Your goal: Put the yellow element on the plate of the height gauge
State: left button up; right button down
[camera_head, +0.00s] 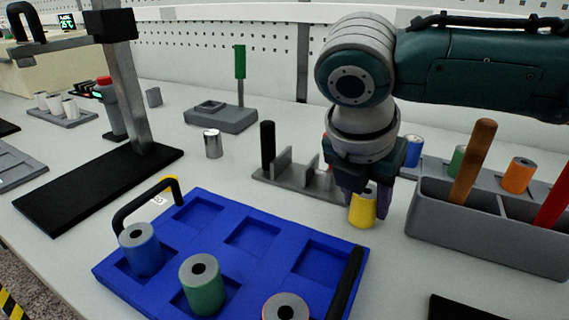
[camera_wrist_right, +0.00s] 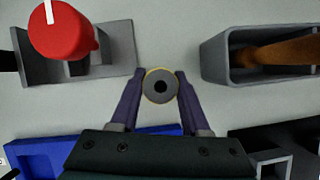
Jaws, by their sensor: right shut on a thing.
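The yellow element (camera_head: 362,211) is a short cylinder with a grey top and a dark centre hole. My right gripper (camera_head: 363,190) is shut on it, just right of the blue tray; whether it touches the table I cannot tell. In the right wrist view the element (camera_wrist_right: 160,86) stands between the two fingertips (camera_wrist_right: 160,88). What looks like the height gauge, a metal column (camera_head: 128,90) with a black arm and a flat black plate (camera_head: 95,190), stands at the left. The plate is bare. My left gripper is not in view.
A blue tray (camera_head: 222,212) with blue, green and orange-rimmed cylinders lies in front. A grey fixture (camera_head: 290,175) stands behind the gripper, and a grey bin (camera_head: 490,228) with handled tools is at the right. A small metal cylinder (camera_head: 212,144) stands between plate and fixture.

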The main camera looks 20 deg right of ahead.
notch_tip(320, 180, up, 19)
jog(key=p, duration=0.5)
notch_tip(320, 180, up, 8)
jog(key=m+g+p, duration=0.5)
jog(key=m+p, duration=0.2)
jog(key=m, duration=0.7)
send_over(367, 191)
jog(key=s+a, duration=0.4)
jog(key=s+a+r+m+y+p, duration=0.1)
jog(key=s+r+m+p, duration=0.2)
jog(key=r+p, duration=1)
jog(key=s+a+r+m+g+y+p, duration=0.1)
jog(key=s+r+m+p, duration=0.2)
jog(key=r+p, duration=1.1)
jog(key=s+a+r+m+g+y+p, duration=0.1)
jog(key=s+r+m+y+p, duration=0.1)
jog(key=r+p, duration=1.1)
notch_tip(367, 191, up, 2)
jog(key=shift+s+a+r+m+p, duration=0.1)
jog(key=shift+s+a+m+p, duration=0.2)
jog(key=shift+m, duration=0.6)
jog(key=shift+s+d, duration=0.1)
jog(key=shift+s, duration=0.05)
